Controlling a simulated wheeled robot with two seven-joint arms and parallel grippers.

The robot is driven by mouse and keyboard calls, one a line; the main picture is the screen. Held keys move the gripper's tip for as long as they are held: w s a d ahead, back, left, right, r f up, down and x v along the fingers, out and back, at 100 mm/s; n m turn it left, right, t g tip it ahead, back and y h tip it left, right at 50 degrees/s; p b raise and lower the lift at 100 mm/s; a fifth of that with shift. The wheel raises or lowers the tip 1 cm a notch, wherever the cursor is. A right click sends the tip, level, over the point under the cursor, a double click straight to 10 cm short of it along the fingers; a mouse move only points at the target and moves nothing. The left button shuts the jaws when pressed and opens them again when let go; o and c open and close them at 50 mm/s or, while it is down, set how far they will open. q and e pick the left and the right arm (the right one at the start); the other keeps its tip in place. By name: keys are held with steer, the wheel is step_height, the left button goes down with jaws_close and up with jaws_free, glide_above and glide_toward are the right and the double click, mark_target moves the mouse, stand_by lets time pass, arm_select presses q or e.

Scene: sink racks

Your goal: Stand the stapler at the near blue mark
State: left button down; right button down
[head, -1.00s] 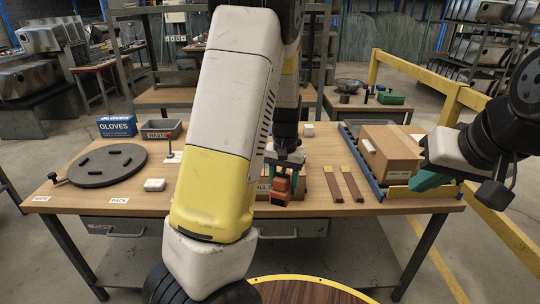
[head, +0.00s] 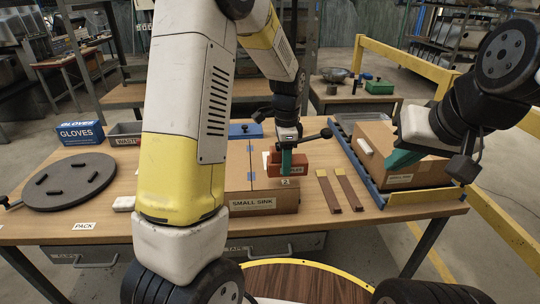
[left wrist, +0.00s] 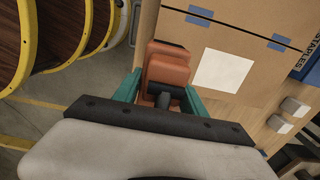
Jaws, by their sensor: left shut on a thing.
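My left gripper (head: 288,162) is shut on an orange-red stapler (head: 303,163) above the right part of a closed cardboard box marked SMALL SINK (head: 263,204). The left wrist view shows the stapler (left wrist: 167,68) between the teal fingers (left wrist: 160,92), near the box's edge; whether it touches the box I cannot tell. The near blue mark (head: 251,176) is a tape piece on the box's top seam, left of the stapler. In the wrist view this mark (left wrist: 200,12) and the far one (left wrist: 278,42) show clear. My right gripper (head: 403,160) is by another box; its opening is unclear.
A white square (left wrist: 222,70) lies on the box top. A blue STAPLES box (head: 245,131) stands behind. Two brown strips (head: 338,190) lie right of the box. A blue-railed tray with a cardboard box (head: 398,165) is further right. A dark turntable (head: 70,181) is at left.

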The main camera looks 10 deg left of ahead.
arm_select(q)
steer(key=w+a, duration=0.1)
steer(key=a, duration=0.4)
steer(key=w+a+f, duration=0.1)
steer(key=a, duration=0.1)
steer(key=shift+w+a, duration=0.3)
steer(key=shift+a, duration=0.1)
steer(key=shift+f, duration=1.65)
steer(key=shift+f, duration=0.1)
steer(key=c, duration=0.6)
jaws_free()
steer(key=shift+c, duration=0.2)
